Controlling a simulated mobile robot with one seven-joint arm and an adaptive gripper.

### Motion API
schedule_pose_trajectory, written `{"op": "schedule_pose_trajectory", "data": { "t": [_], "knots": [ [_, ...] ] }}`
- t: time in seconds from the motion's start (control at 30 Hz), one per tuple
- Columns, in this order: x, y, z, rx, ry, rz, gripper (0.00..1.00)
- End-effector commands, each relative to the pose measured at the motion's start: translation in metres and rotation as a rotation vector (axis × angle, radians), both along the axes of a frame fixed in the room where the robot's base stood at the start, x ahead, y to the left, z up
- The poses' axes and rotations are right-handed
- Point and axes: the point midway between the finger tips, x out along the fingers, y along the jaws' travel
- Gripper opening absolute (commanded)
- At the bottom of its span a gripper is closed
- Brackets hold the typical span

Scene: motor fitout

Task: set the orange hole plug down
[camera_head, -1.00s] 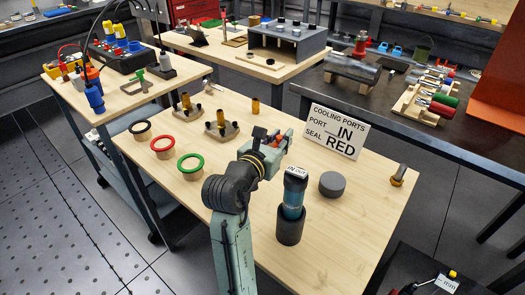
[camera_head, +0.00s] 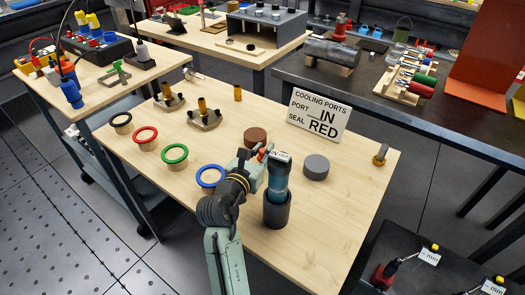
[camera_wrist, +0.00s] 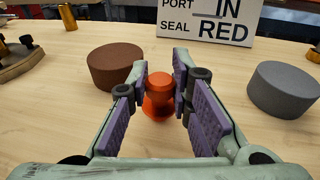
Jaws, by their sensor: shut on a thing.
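The orange hole plug (camera_wrist: 159,95) is upright between the two purple-padded fingers of my gripper (camera_wrist: 161,92) in the wrist view. The fingers are closed on its sides. Its wider lower end shows just above or on the wooden table; I cannot tell whether it touches. In the head view my gripper (camera_head: 262,156) is low over the table, just in front of a brown disc and left of the dark cylinder; the plug is mostly hidden there.
The brown disc (camera_wrist: 116,67) and a grey disc (camera_wrist: 283,88) flank the plug. Blue (camera_head: 210,176), green (camera_head: 174,153) and red (camera_head: 146,134) rings lie left. The sign (camera_head: 318,116) stands behind.

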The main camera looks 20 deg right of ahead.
Motion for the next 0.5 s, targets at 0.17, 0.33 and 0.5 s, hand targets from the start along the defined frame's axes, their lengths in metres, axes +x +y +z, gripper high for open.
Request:
{"op": "schedule_pose_trajectory", "data": {
  "t": [0.17, 0.33, 0.5],
  "knots": [
    [0.0000, -0.0001, -0.0027, 0.000, 0.000, 0.000, 0.24],
    [0.0000, -0.0001, -0.0027, 0.000, 0.000, 0.000, 0.35],
    [0.0001, -0.0001, -0.0026, 0.000, 0.000, 0.000, 0.39]
  ]
}}
